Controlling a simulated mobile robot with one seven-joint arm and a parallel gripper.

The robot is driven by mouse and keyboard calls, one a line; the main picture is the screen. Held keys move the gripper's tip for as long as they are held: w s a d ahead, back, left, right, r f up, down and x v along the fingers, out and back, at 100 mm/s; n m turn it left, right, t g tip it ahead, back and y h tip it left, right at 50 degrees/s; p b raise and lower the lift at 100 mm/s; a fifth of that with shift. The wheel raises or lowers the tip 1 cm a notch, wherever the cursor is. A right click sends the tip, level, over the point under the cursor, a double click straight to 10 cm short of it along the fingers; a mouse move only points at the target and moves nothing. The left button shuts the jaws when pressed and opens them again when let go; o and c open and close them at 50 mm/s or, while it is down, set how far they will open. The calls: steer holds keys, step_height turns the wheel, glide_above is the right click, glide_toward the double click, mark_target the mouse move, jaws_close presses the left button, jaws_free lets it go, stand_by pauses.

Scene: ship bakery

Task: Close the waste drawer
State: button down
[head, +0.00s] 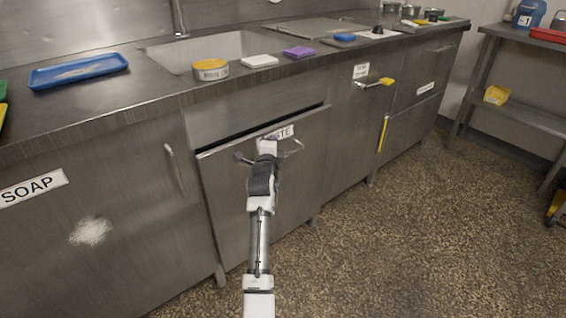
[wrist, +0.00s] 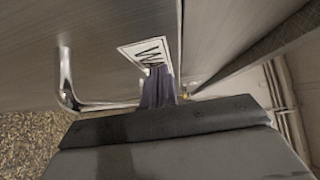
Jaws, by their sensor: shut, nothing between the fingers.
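The waste drawer (head: 225,195) is a tall grey metal front under the counter, with a white label (head: 284,131) partly hidden by my gripper. A dark gap (head: 225,146) runs along its top edge, so it stands slightly open. Its bar handle (head: 297,148) shows on both sides of my gripper; it also shows in the wrist view (wrist: 68,85). My gripper (head: 267,141) is shut and empty, in front of the drawer's upper middle. In the wrist view the dark fingers (wrist: 157,82) reach up to the label (wrist: 146,54); I cannot tell whether they touch it.
The cabinet marked SOAP (head: 34,188) with its own handle (head: 173,167) stands to the left. On the counter are a blue tray (head: 78,70), a round tin (head: 210,71) and a purple sponge (head: 299,52). The speckled floor (head: 400,235) at right is clear.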

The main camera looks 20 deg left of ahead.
steer(key=shift+w+a+r+b, duration=0.15)
steer(key=shift+w+a+b, duration=0.45)
steer(key=shift+a, duration=0.2)
steer(key=shift+w+a+r+b, duration=0.1)
steer(key=shift+w+a+b, duration=0.4)
steer(key=shift+a+b, duration=0.25)
